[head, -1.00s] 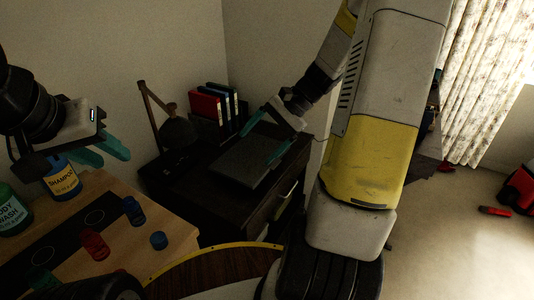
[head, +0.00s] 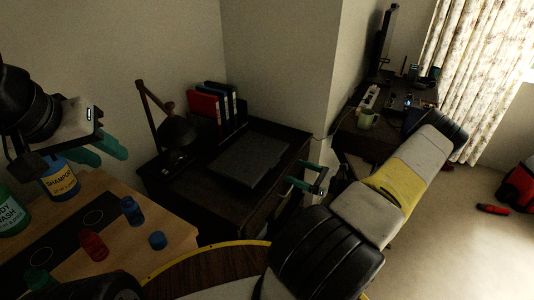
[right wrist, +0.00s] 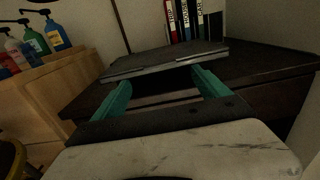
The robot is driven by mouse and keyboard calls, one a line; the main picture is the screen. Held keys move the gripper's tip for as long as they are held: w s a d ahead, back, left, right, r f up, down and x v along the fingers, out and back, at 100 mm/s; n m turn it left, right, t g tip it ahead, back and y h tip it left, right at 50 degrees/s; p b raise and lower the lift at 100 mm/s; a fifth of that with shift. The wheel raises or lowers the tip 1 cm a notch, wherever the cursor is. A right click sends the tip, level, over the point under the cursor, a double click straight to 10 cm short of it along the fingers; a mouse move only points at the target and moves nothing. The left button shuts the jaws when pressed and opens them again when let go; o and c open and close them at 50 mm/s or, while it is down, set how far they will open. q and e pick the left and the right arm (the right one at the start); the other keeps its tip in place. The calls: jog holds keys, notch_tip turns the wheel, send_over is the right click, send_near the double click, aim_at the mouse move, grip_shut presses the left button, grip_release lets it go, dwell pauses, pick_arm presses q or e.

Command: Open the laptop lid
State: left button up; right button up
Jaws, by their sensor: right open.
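The laptop (head: 249,161) is dark grey and lies closed on a dark desk (head: 190,200). In the right wrist view the closed laptop (right wrist: 165,62) shows its front edge ahead of my fingers. My right gripper (head: 306,182) is open and empty, to the right of the laptop at the desk's front side, apart from it. Its two teal fingers (right wrist: 160,88) are spread wide in the right wrist view, pointing toward the laptop's front edge. My left gripper (head: 100,147) has teal fingers and is at the left, above the wooden table and far from the laptop; its gap is unclear.
A desk lamp (head: 176,132) and several binders (head: 213,104) stand behind the laptop. A wooden table (head: 120,230) at left holds a shampoo bottle (head: 60,181) and red and blue pieces. Another desk with a mug (head: 365,120) is beyond the wall corner.

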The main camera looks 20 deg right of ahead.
jog(key=x, duration=0.7)
jog(key=shift+w+a, duration=0.15)
jog(key=shift+w, duration=0.05)
grip_shut()
